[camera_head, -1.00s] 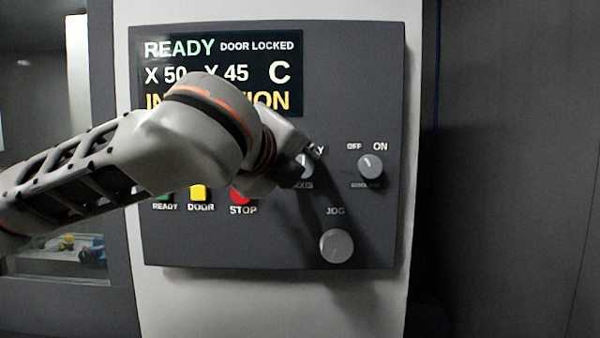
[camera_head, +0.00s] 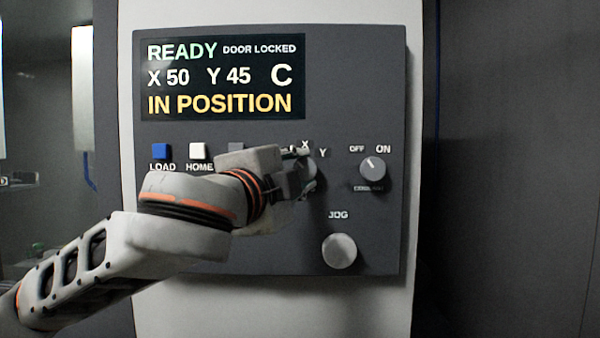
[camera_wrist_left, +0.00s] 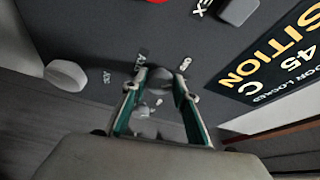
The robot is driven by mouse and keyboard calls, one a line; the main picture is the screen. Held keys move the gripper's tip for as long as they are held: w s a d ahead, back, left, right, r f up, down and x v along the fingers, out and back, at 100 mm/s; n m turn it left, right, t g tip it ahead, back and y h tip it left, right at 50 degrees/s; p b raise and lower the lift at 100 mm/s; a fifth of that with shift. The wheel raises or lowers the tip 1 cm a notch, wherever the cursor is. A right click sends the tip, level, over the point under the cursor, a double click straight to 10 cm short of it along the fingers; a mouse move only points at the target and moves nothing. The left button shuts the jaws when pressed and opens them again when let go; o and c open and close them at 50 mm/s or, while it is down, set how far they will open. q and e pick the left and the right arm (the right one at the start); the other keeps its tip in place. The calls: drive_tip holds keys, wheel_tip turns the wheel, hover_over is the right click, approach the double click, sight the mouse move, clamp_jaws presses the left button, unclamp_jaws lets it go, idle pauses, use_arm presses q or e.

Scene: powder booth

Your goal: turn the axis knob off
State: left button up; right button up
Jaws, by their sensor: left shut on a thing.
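The axis knob (camera_head: 309,174) is a round grey knob on the dark control panel (camera_head: 200,250), with X and Y marked above it. My left gripper (camera_head: 303,168) is at this knob, reaching it from the left and hiding much of it. In the left wrist view the two fingers (camera_wrist_left: 157,88) stand on either side of the knob (camera_wrist_left: 158,76), shut on it. Where the knob's pointer stands is hidden. My right gripper is in neither view.
The OFF/ON knob (camera_head: 373,168) is close to the right, and the large jog knob (camera_head: 339,251) is below. The display (camera_head: 222,77) reads READY, DOOR LOCKED, IN POSITION. A blue button (camera_head: 160,151) and a white button (camera_head: 197,151) are left; my arm covers the lower buttons.

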use_arm(q)
drive_tip(key=shift+f+n, duration=0.1)
drive_tip(key=shift+n, duration=0.4)
drive_tip(key=o, duration=1.1)
drive_tip(key=v, duration=1.2)
drive_tip(key=shift+f, duration=0.25)
